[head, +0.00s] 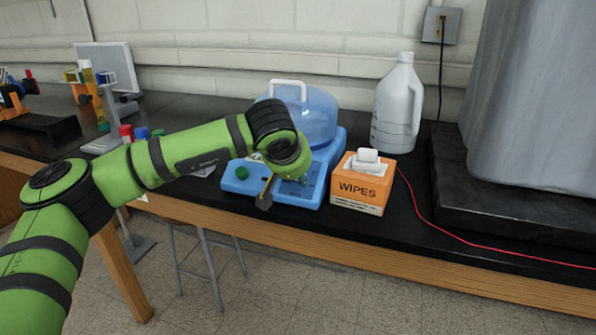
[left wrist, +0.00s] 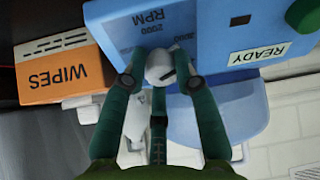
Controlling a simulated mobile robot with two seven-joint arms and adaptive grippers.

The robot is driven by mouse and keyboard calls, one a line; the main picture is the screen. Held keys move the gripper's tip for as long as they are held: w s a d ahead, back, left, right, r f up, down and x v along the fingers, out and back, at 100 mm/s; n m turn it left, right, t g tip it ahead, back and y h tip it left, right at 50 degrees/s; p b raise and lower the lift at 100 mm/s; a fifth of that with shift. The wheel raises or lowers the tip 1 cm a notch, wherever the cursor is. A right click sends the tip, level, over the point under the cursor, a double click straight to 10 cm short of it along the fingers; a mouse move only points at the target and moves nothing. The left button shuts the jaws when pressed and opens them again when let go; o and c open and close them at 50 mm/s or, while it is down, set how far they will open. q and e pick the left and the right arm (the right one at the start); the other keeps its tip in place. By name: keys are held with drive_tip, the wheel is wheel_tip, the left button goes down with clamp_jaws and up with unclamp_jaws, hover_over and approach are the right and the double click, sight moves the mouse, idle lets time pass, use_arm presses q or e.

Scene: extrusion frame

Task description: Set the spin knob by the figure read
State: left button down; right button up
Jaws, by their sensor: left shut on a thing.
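The blue spin machine (head: 328,165) stands on the black bench, with a clear bluish domed lid (head: 318,115) and a white handle. In the left wrist view its blue front panel (left wrist: 215,25) appears upside down, with RPM lettering and small figures partly hidden by my fingers. A pale grey knob (left wrist: 160,66) sits between the fingertips of my left gripper (left wrist: 160,75), which is shut on it. A READY label (left wrist: 258,53) and a green button (left wrist: 303,14) are beside it. In the head view my wrist hides the knob. My right gripper is not in view.
An orange WIPES box (head: 358,190) stands close right of the machine, with a white jug (head: 398,105) behind. A red cable (head: 430,220) runs along the bench to the right. A large grey vessel (head: 530,95) fills the far right.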

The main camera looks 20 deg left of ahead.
use_arm(q)
drive_tip(key=c, duration=1)
unclamp_jaws()
drive_tip(key=shift+s+f, duration=0.2)
drive_tip(key=shift+f, duration=0.25)
drive_tip(key=shift+r, duration=0.3)
drive_tip(key=shift+s+r, duration=0.1)
drive_tip(key=shift+r, duration=0.15)
drive_tip(key=v, duration=1.1)
drive_tip(key=shift+s, duration=0.2)
